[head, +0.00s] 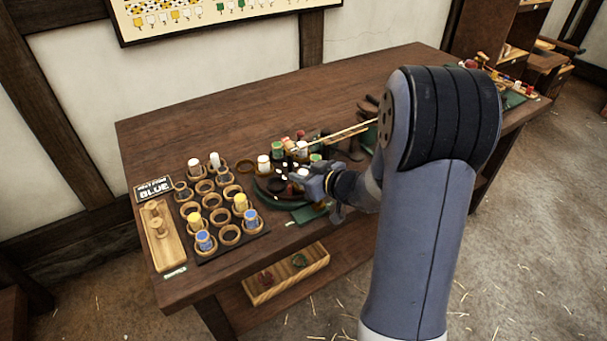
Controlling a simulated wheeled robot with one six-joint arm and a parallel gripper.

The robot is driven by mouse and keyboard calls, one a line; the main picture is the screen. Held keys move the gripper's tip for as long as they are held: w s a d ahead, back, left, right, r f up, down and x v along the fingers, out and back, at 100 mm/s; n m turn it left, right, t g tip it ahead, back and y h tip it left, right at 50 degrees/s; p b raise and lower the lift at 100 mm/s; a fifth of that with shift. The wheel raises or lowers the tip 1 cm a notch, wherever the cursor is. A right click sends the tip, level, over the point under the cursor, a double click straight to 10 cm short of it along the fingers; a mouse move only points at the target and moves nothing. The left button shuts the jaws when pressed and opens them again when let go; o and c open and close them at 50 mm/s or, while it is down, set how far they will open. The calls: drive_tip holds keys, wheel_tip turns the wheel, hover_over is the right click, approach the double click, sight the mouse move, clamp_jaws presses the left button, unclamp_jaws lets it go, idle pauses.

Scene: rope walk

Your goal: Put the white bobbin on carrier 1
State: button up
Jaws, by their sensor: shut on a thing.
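My gripper (308,184) is low over the front of a round dark-green braiding stand (266,198) on the bench. It is shut on a small white thing (303,172), which looks like the white bobbin; the fingers hide most of it. Other bobbins stand upright on the stand: a white-topped one (264,163) at left, a green one (277,149) and another white one (302,148) behind, and a green-topped one (315,158) at right. Carrier numbers are too small to read, so I cannot tell which is carrier 1. I cannot tell whether the held bobbin touches a carrier.
A dark rack of wooden rings (229,235) at left holds white, yellow and blue bobbins, with several rings empty. Beside it are a wooden peg tray (161,241) and a sign (153,188). Pale strands (345,132) run rightwards from the stand. The bench's back left (200,125) is clear.

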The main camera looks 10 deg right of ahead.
drive_tip(key=shift+f, duration=0.25)
drive_tip(key=o, duration=1)
drive_tip(key=shift+r, duration=0.1)
drive_tip(key=shift+c, duration=0.2)
drive_tip(key=shift+r, duration=0.2)
drive_tip(key=p+v, duration=0.2)
drive_tip(key=v, duration=1)
wheel_tip(320, 180, up, 5)
drive_tip(key=p, duration=0.5)
drive_tip(key=shift+p, duration=0.3)
